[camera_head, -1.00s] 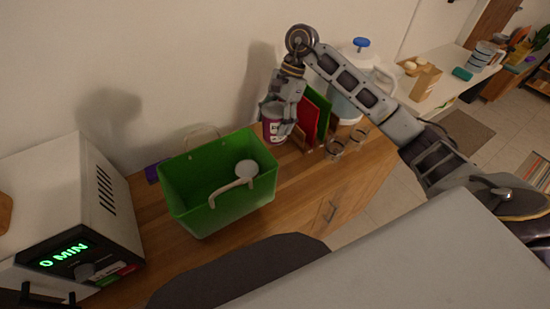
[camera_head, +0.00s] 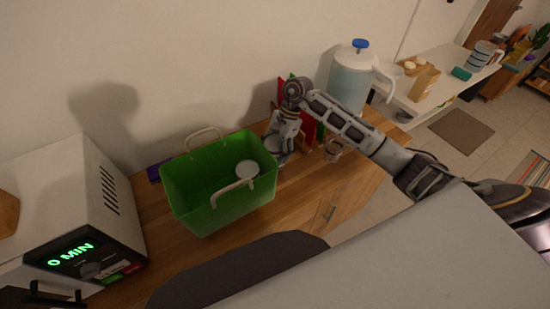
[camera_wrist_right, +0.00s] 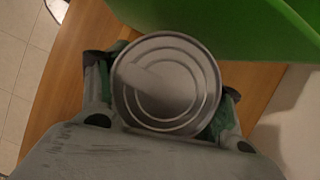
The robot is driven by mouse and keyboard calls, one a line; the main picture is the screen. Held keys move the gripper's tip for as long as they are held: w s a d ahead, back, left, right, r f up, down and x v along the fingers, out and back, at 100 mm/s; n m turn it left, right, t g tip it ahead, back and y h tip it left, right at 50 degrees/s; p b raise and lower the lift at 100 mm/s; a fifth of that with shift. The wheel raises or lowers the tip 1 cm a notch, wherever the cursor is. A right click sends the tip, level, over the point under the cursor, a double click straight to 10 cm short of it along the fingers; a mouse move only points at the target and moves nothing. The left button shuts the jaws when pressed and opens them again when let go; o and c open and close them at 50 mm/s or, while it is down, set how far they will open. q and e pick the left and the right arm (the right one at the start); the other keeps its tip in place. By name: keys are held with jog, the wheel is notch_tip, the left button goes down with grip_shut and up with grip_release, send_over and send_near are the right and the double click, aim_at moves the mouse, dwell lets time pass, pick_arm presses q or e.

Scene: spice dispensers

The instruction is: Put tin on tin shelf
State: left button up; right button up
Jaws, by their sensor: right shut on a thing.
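A tin (camera_wrist_right: 165,85) with a round ridged metal end sits between the fingers of my right gripper (camera_wrist_right: 162,100) in the right wrist view. The gripper is shut on it, with a finger at each side. In the head view my right gripper (camera_head: 281,152) is low over the wooden counter, just right of the green basket, and hides most of the tin. A pale round-topped object (camera_head: 247,168) is inside the basket. My left gripper is not in view. I cannot make out a tin shelf.
A white microwave (camera_head: 60,215) is at left. A lidded jug (camera_head: 350,78), red board and glass (camera_head: 333,150) stand to the right.

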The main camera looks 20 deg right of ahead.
jog(key=shift+f, duration=0.15)
jog(key=shift+f+p, duration=0.3)
jog(key=shift+f, duration=1.75)
jog(key=shift+f, duration=0.1)
jog(key=o, duration=1.4)
